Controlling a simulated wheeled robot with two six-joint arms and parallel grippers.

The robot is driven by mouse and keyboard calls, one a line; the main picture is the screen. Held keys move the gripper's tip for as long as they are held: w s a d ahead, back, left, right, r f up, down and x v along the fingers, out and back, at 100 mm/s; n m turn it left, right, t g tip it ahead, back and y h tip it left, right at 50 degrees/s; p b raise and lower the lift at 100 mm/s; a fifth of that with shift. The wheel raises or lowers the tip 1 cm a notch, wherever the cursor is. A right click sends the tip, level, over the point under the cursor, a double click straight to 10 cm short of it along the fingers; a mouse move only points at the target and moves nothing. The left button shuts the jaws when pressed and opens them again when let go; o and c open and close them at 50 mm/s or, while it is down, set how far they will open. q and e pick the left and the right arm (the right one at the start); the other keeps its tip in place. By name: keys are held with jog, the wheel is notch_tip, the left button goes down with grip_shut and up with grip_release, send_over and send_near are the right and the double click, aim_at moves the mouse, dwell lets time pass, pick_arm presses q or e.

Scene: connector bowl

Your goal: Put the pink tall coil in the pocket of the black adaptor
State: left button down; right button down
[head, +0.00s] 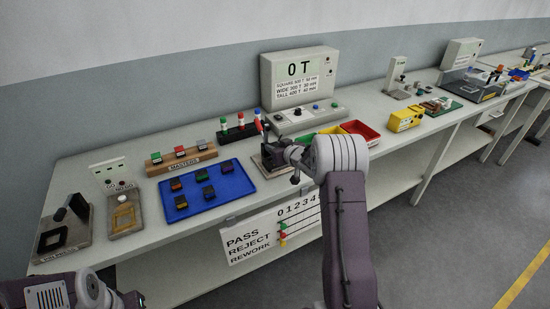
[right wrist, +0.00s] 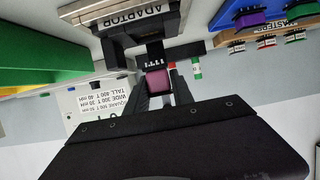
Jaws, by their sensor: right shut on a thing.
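My right gripper (right wrist: 160,88) is shut on the pink coil (right wrist: 157,82), which shows between its fingers in the right wrist view. Dark pins stand out from the coil's end toward the black adaptor (right wrist: 152,27). The adaptor is on a grey base labelled ADAPTOR; its pocket cannot be made out. In the head view my right gripper (head: 272,147) is over the adaptor's base (head: 259,165) and hides most of it. My left gripper (head: 128,299) is at the bottom left, away from the bench things, its jaws unclear.
A blue tray (head: 232,184) with several dark coils lies left of the adaptor. The MASTERS block (head: 165,164) and a black rack (head: 238,133) stand behind. A red bin (head: 368,132) is to the right. The 0 T box (head: 300,75) stands at the back.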

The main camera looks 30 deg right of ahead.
notch_tip(320, 180, down, 4)
jog(key=shift+f+b, duration=0.1)
jog(key=shift+b, duration=0.4)
jog(key=c, duration=1.4)
grip_release()
jog(key=shift+o, duration=0.2)
jog(key=shift+r, duration=0.2)
jog(key=v, duration=1.2)
